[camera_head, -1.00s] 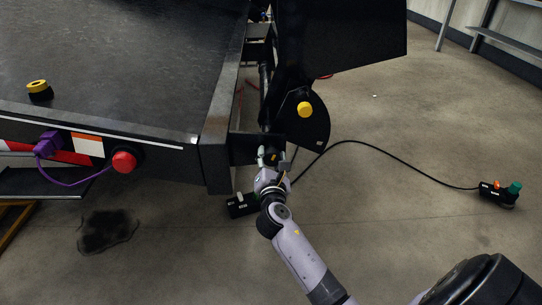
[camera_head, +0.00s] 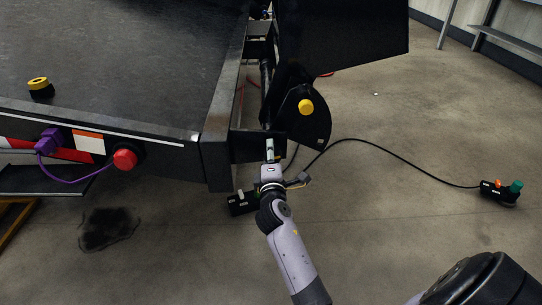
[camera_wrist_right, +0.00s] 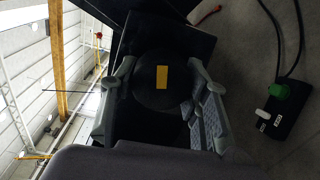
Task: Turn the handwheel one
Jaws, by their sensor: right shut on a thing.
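In the right wrist view, a black round handwheel (camera_wrist_right: 150,94) with a yellow rectangular mark sits between the fingers of my right gripper (camera_wrist_right: 163,76). One grey finger is on each side of it, and the gripper is shut on it. In the head view, my right gripper (camera_head: 270,152) is at the trailer's rear corner, below the black plate with a yellow knob. Its fingers are seen edge-on there and hide the handwheel. My left gripper is in neither view.
The trailer bed (camera_head: 120,50) fills the upper left, with a red round knob (camera_head: 125,159) and purple plug (camera_head: 48,141) on its rear edge. A black cable crosses the floor to a box with green and orange parts (camera_head: 499,192). Another black box (camera_head: 241,203) lies beside my gripper.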

